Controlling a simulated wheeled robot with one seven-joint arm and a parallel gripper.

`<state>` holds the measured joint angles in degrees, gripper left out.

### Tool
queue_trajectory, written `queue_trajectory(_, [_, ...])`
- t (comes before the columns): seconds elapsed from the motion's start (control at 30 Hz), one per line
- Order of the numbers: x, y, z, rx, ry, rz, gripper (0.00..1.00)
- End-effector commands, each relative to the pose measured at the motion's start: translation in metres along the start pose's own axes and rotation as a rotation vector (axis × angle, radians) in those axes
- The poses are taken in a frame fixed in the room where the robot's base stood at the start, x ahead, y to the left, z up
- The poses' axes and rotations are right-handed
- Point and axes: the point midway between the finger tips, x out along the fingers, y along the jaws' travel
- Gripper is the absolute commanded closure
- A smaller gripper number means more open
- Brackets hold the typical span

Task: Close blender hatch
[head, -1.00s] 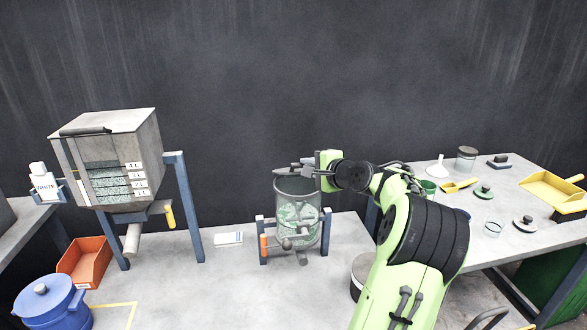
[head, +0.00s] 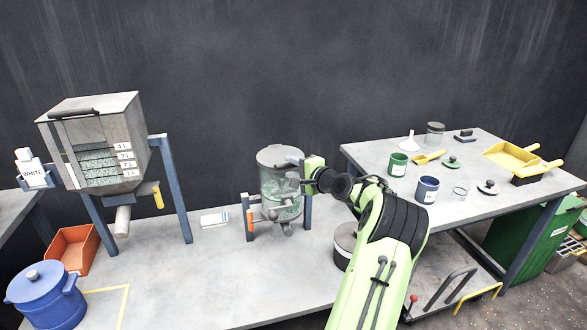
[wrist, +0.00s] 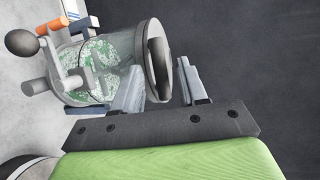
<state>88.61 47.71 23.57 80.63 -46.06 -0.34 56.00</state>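The blender (head: 272,190) is an upright clear cylinder with green-white flakes inside, on a blue-posted stand. Its grey hatch lid (head: 279,156) lies across the top and looks flat, but I cannot tell if it is fully seated. My gripper (head: 296,172) is at the blender's upper right side. In the wrist view the blender (wrist: 98,65) appears on its side, with a dark oval part (wrist: 158,69) near its lid end. My gripper's fingers (wrist: 161,84) are apart, one on either side of the lid end; contact is unclear.
A hopper with level marks (head: 97,145) stands left, beside an orange bin (head: 72,248) and a blue pot (head: 45,292). A right-hand table (head: 380,215) holds cans, scoops and jars.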

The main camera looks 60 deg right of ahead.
Motion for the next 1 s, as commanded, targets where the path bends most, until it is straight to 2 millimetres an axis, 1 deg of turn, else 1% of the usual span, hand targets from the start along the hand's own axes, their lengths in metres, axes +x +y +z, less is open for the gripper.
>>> queue_trajectory(0.17, [-0.001, -0.001, 0.000, 0.000, 0.000, 0.000, 0.58])
queue_trajectory(0.27, [-0.011, -0.001, 0.000, 0.000, 0.001, 0.001, 0.58])
queue_trajectory(0.37, [-0.035, -0.002, -0.001, 0.002, 0.005, 0.002, 0.58])
queue_trajectory(0.6, [-0.104, -0.002, -0.001, 0.002, 0.006, 0.001, 0.58])
queue_trajectory(0.7, [-0.129, -0.002, -0.001, 0.002, 0.004, 0.001, 0.58])
queue_trajectory(0.83, [-0.150, -0.001, 0.000, 0.001, 0.002, 0.001, 0.58])
queue_trajectory(0.9, [-0.156, -0.001, 0.000, 0.000, 0.000, -0.001, 0.58])
queue_trajectory(1.0, [-0.159, -0.001, 0.000, 0.000, 0.000, -0.001, 0.58])
